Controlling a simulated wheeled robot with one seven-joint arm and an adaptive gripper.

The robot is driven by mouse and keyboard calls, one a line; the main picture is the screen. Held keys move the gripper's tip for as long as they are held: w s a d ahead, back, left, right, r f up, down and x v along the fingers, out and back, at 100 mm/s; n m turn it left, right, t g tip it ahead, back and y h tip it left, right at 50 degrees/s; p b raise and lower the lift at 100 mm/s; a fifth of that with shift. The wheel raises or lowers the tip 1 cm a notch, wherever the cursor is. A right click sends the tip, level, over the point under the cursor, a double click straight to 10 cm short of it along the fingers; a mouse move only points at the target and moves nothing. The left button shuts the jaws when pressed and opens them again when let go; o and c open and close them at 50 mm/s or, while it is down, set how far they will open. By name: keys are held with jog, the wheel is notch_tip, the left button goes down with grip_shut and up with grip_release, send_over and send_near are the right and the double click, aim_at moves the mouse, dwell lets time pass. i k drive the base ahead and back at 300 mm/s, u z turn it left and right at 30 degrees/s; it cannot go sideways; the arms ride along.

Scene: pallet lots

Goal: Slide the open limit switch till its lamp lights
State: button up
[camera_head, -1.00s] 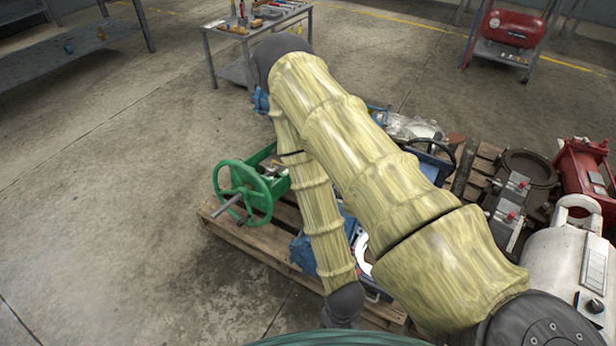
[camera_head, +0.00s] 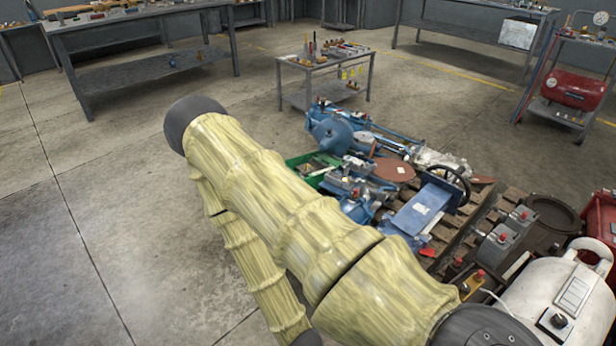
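My arm in its yellow ribbed sleeve crosses the picture, and its forearm runs down past the bottom edge. My gripper is outside the frame. I cannot pick out the open limit switch or its lamp for certain. Grey boxes with red knobs or caps (camera_head: 502,240) sit on the pallet at the right. A small yellowish box with a red cap (camera_head: 472,284) lies just in front of them. Grey metal fittings on blue bodies (camera_head: 352,180) stand mid-pallet beyond my arm. My arm hides the pallet's near left part.
The wooden pallet (camera_head: 452,262) is crowded: a blue panel (camera_head: 421,208), a black handwheel, a white tank (camera_head: 545,300) and red equipment at the right edge. A tool cart (camera_head: 322,68) stands behind. A red compressor (camera_head: 575,88) is at back right. The floor at left is clear.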

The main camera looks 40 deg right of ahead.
aim_at(331, 177)
jog(key=z, duration=0.55)
jog(key=i, duration=0.35)
jog(key=z, duration=0.85)
jog(key=i, duration=0.6)
jog(key=z, duration=0.2)
